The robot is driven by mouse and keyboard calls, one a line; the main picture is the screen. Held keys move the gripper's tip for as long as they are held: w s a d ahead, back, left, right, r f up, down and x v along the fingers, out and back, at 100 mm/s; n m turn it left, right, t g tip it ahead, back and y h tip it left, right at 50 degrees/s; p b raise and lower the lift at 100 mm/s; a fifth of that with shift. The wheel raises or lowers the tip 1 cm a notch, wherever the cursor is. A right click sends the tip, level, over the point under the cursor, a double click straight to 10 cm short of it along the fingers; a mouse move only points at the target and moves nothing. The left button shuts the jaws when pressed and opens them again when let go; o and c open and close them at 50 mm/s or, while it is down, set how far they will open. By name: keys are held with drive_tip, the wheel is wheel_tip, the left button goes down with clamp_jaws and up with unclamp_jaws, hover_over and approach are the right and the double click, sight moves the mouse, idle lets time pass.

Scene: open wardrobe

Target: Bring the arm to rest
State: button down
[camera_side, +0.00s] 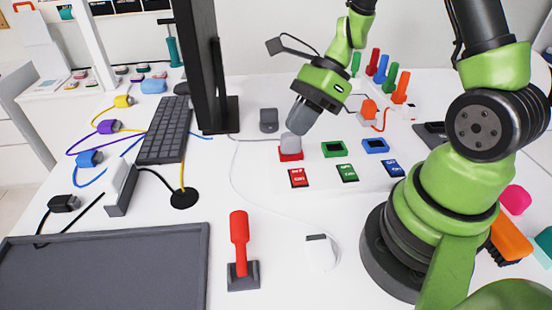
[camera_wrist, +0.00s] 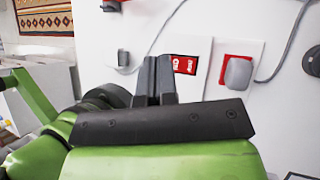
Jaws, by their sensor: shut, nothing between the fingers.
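My green arm reaches over the white table in the side view. My gripper (camera_side: 298,130) points down at a tilt, with its dark fingers just above or beside a light grey block (camera_side: 290,144) on a red square frame (camera_side: 291,155). I cannot tell from the side view whether they touch. In the wrist view my gripper (camera_wrist: 156,62) is shut, its two dark fingers together with nothing between them. There the grey block (camera_wrist: 238,72) sits in the red frame to the right, apart from the fingers. A red card (camera_wrist: 185,64) lies just beyond the fingertips.
Green (camera_side: 334,149) and blue (camera_side: 376,146) frames stand in a row with the red one, with coloured cards in front. A dark monitor stand (camera_side: 219,115) rises to the left. A red-handled tool (camera_side: 240,240), a white mouse (camera_side: 320,252) and a grey tray (camera_side: 120,229) are nearer.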

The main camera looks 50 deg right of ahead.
drive_tip(key=s+a+r+n+t+h, duration=0.1)
drive_tip(key=s+r+n+t+h, duration=0.1)
drive_tip(key=s+r+n, duration=0.3)
drive_tip(key=s+a+r+n+t+h, duration=0.2)
drive_tip(key=s+r+n, duration=0.3)
drive_tip(key=r+n, duration=0.7)
drive_tip(key=n+t+h, duration=0.1)
drive_tip(key=n, duration=0.3)
drive_tip(key=shift+s+a+h, duration=0.3)
